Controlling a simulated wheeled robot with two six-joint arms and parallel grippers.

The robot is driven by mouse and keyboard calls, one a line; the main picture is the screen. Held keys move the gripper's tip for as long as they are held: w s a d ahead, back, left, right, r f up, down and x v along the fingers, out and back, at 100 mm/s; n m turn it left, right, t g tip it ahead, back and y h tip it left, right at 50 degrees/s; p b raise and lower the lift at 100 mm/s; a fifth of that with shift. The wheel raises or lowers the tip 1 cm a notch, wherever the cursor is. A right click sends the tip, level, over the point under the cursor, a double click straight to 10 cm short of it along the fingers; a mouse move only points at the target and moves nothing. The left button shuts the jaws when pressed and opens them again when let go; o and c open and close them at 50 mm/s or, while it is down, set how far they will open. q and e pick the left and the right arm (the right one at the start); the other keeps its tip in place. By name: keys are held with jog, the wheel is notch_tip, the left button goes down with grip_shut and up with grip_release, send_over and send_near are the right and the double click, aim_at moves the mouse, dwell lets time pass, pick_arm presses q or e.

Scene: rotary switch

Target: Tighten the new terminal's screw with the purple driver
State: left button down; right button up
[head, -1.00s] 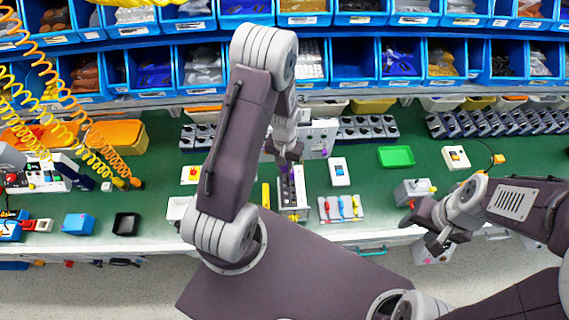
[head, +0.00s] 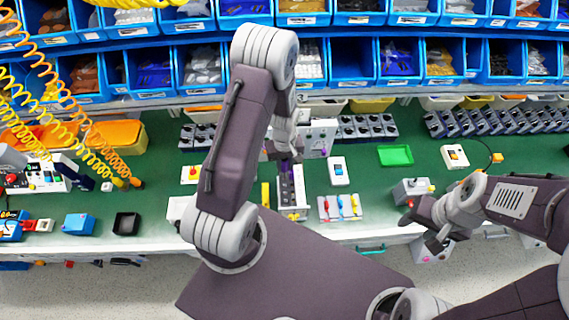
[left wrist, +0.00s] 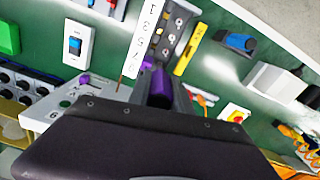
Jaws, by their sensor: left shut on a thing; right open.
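The purple driver (head: 286,165) is held in my left gripper (head: 284,154), over the far part of the terminal block (head: 300,189). In the left wrist view the driver's purple handle (left wrist: 158,86) shows between the shut fingers, beside the block's row of screws (left wrist: 172,36) and its numbered white strip (left wrist: 143,40). The driver's tip is hidden, so I cannot tell whether it touches a screw. I cannot tell which terminal is the new one. My right gripper (head: 420,234) is open and empty near the front edge at the right.
A grey panel box (head: 320,137) stands behind. A white switch with a blue rocker (head: 338,171) and a green tray (head: 396,156) are further right.

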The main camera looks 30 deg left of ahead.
pick_arm(q)
jog(key=shift+f+b, duration=0.35)
jog(key=shift+f, duration=0.05)
jog(key=m, duration=0.2)
jog(key=shift+r+m, duration=0.1)
jog(key=shift+m, duration=0.2)
jog(key=m, duration=0.5)
